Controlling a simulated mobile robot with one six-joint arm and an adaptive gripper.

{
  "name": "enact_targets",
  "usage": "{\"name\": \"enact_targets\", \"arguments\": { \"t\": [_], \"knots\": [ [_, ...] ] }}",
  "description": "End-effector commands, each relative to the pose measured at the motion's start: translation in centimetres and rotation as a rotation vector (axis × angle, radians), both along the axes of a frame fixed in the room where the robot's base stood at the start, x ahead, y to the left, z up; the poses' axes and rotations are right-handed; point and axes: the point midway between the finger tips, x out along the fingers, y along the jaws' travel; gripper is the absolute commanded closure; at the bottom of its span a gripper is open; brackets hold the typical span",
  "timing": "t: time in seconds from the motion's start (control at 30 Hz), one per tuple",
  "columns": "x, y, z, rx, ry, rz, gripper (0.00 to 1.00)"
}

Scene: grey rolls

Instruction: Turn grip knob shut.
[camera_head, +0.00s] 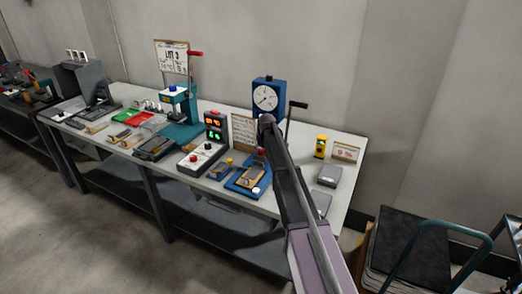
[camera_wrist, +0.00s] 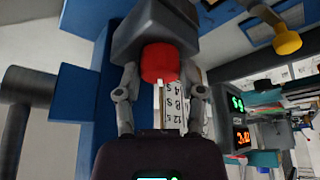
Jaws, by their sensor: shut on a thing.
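A red knob (camera_wrist: 159,64) sits under a dark grey block (camera_wrist: 152,28) in the wrist view. My gripper (camera_wrist: 159,80) has one finger on each side of the red knob and is shut on it. A red spot, likely the same knob (camera_head: 261,151), shows beside my arm in the head view, below the blue dial gauge (camera_head: 266,96). My arm hides most of that machine's front and my fingers in the head view. How far the knob is turned cannot be told.
A blue upright (camera_wrist: 77,100) and a dark cylinder (camera_wrist: 26,87) stand close on the left in the wrist view. A yellow knob (camera_wrist: 287,43) is at upper right. A control box with lit displays (camera_head: 214,128) stands left of my arm. A black lever (camera_head: 296,105) sticks out right of the gauge.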

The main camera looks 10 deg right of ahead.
Motion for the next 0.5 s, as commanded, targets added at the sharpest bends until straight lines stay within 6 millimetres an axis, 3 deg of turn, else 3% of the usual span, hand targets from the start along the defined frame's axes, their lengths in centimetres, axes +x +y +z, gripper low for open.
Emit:
{"name": "enact_targets", "arguments": {
  "t": [0.5],
  "knots": [
    [0.01, 0.15, -0.02, -0.001, 0.001, -0.251, 0.97]
  ]
}}
